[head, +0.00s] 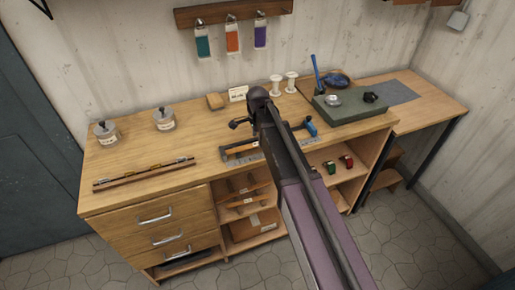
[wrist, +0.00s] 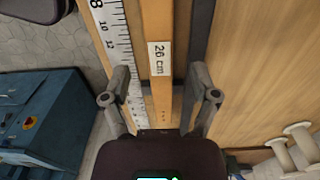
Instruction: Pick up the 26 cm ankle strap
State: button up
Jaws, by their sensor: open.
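The 26 cm ankle strap (wrist: 156,20) is a long tan strip with a white "26 cm" label. In the wrist view it runs from the top edge down between my gripper's fingers. My gripper (wrist: 161,88) is open, with one finger on each side of the strap. The picture does not show whether the fingers touch it. The strap's lower end is hidden by the gripper body. In the head view a tan strip (head: 238,150) lies near the bench's front edge, partly hidden by my arm.
A white ruler (wrist: 113,35) runs along the strap's left side, and a dark strip (wrist: 201,25) on its right. Two white spools (head: 291,82) stand at the back. A wooden rack (head: 145,174) lies front left.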

jog(key=shift+f+b, duration=0.45)
jog(key=shift+f, duration=0.3)
jog(key=c, duration=1)
jog(key=shift+r, duration=0.2)
jog(key=shift+c, duration=0.2)
notch_tip(320, 180, up, 3)
jog(key=p, duration=0.3)
jog(key=shift+r+p, duration=0.2)
jog(key=shift+p, duration=0.2)
jog(key=s+d, duration=0.2)
jog(key=s, duration=0.5)
jog(key=s+d+r+p, duration=0.1)
jog(key=s+d, duration=0.1)
jog(key=s, duration=0.6)
jog(key=shift+s+d+r, duration=0.15)
jog(key=shift+s+d, duration=0.05)
jog(key=shift+d, duration=0.05)
